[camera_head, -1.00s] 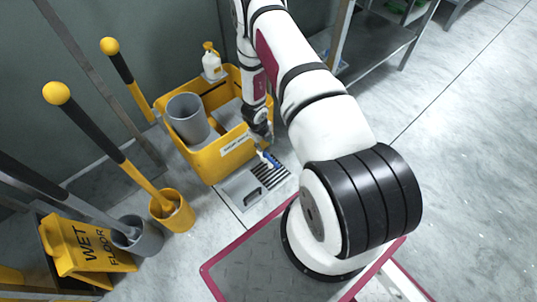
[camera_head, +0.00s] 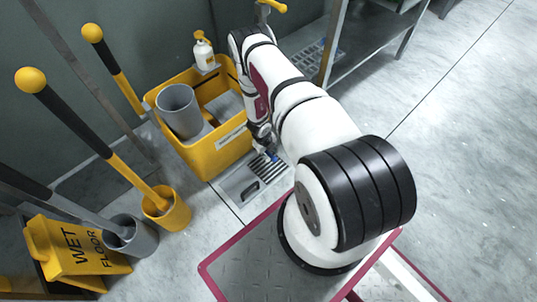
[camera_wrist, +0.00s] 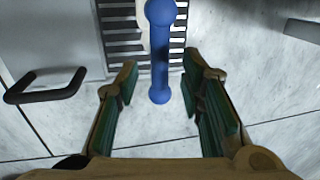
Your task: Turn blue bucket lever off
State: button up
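A blue lever (camera_wrist: 159,52) with rounded knobs at both ends shows in the wrist view, over a slotted floor drain. My gripper (camera_wrist: 158,76) is open, with one green-padded finger on each side of the lever. Gaps show between the lever and both fingers, so it is not gripped. In the head view my gripper (camera_head: 263,138) points down beside the yellow bucket (camera_head: 215,155), and a small blue part of the lever (camera_head: 272,156) shows below it. No blue bucket is seen; the bucket there is yellow, with a grey pail (camera_head: 178,108) inside.
The metal floor plate (camera_head: 238,186) with a dark handle (camera_wrist: 45,88) lies left of the slotted grate (camera_wrist: 122,28). A soap bottle (camera_head: 204,50) stands at the bucket's back. A metal shelf (camera_head: 365,45) is at the upper right. Mops and a wet-floor sign (camera_head: 80,250) are left.

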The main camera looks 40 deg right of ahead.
jog(key=shift+d+f, duration=0.1)
jog(key=shift+f, duration=0.4)
grip_shut()
